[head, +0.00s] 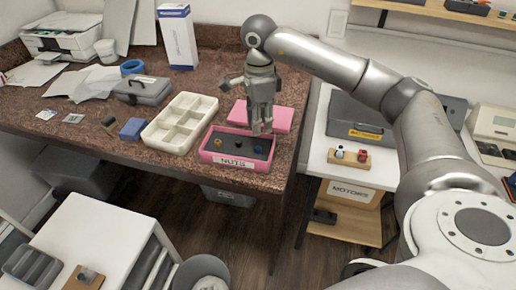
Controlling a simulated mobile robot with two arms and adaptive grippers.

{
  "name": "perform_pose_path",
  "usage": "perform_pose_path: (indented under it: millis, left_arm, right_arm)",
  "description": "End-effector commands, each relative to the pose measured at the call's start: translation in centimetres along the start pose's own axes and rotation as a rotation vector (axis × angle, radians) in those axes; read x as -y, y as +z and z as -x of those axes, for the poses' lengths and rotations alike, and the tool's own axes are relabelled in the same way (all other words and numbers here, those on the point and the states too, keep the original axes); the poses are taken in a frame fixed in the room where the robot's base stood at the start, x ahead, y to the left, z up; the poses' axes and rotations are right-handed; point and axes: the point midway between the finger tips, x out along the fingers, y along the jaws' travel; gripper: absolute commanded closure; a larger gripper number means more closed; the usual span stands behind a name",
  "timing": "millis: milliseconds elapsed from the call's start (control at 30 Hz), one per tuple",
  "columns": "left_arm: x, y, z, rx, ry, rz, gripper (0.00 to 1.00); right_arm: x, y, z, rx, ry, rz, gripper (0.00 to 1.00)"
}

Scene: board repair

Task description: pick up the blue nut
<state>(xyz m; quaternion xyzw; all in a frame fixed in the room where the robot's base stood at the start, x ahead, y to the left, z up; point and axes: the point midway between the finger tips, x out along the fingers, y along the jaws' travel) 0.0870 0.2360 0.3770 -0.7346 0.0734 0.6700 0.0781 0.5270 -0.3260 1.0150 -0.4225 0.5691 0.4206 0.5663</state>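The pink bin (208,157) labelled NUTS sits at the front right edge of the brown table. Its dark inside holds a few small nuts. A small dark blue nut (259,149) lies toward the right side of the bin. My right gripper (262,129) points down just above the back right part of the bin, close to the blue nut and seemingly apart from it. Its fingers look close to each other, but their gap is not clear. My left gripper is not in view.
A cream compartment tray (170,143) stands left of the bin. The bin's pink lid (283,117) lies behind it. A yellowish nut (219,144) is in the bin's left part. A blue box (132,129) and a grey case (143,90) are farther left.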

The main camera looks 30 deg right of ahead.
Motion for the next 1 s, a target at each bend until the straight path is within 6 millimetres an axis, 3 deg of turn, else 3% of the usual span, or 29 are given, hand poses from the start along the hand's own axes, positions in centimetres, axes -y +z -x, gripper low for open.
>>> perform_pose_path:
  millis: [100, 367, 633, 933, 1000]
  left_arm:
    - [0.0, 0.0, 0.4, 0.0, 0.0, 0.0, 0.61]
    - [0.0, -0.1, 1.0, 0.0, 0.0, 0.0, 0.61]
    - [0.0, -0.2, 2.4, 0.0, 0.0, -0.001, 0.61]
    - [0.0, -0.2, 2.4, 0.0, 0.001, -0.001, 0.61]
    - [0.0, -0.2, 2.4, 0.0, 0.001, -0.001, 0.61]
  right_arm:
    - [-0.1, 0.0, -1.9, 0.0, 0.003, 0.0, 0.71]
    - [0.0, 0.3, -4.0, 0.003, 0.001, 0.001, 0.71]
    - [0.0, 0.7, -7.9, 0.003, 0.002, 0.0, 0.71]
    - [0.1, 0.7, -8.7, 0.004, 0.0, 0.0, 0.71]
    - [0.1, 0.8, -8.6, 0.004, 0.0, 0.001, 0.78]
